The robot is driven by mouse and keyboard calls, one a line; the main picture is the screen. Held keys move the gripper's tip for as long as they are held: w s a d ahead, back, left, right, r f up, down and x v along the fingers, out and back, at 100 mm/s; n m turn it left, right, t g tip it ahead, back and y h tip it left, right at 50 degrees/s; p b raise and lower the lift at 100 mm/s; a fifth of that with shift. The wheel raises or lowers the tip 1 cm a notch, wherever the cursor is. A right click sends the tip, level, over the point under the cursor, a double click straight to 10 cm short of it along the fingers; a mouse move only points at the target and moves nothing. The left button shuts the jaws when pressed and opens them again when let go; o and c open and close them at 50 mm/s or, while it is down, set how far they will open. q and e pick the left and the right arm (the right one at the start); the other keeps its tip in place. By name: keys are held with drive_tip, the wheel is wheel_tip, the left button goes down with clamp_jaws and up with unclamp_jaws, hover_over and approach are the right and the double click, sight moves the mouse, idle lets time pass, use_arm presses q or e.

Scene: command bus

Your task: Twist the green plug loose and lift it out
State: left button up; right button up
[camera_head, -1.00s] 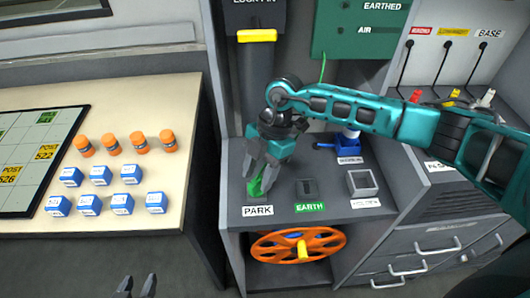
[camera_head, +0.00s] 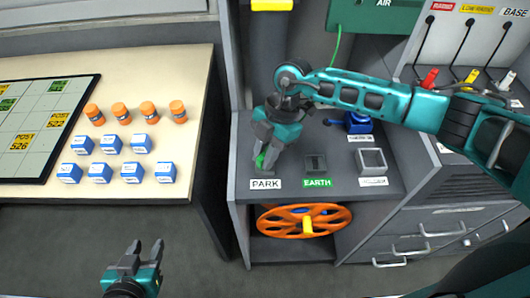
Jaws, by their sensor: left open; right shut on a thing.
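The green plug (camera_head: 262,161) is at the PARK position, just above the PARK label (camera_head: 266,184) on the grey console shelf. My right gripper (camera_head: 265,154) reaches down over it and is shut on it; the fingers hide part of the plug. I cannot tell whether the plug is still seated in its socket. My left gripper (camera_head: 146,255) is open and empty at the bottom of the view, over the floor, away from the console.
The EARTH socket (camera_head: 316,164) and a square grey tray (camera_head: 372,160) lie to the right on the shelf. A blue device (camera_head: 350,122) stands behind. An orange wheel (camera_head: 304,220) sits below. The table at left holds orange cylinders (camera_head: 148,111) and blue blocks (camera_head: 110,144).

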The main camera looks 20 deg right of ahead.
clamp_jaws()
drive_tip(key=shift+n+g+b, duration=0.3)
drive_tip(key=shift+n+b, duration=0.25)
drive_tip(key=shift+n, duration=0.35)
drive_tip(key=shift+n+g+h+b, duration=0.3)
drive_tip(key=shift+n+h, duration=0.1)
drive_tip(key=shift+n, duration=0.5)
drive_tip(key=shift+n, duration=0.3)
drive_tip(key=shift+n+h+b, duration=0.3)
drive_tip(key=shift+n+b, duration=0.2)
drive_tip(key=shift+n, duration=0.2)
drive_tip(key=shift+n+g+h+b, duration=0.3)
drive_tip(key=shift+n+g+b, duration=0.1)
drive_tip(key=shift+n, duration=0.8)
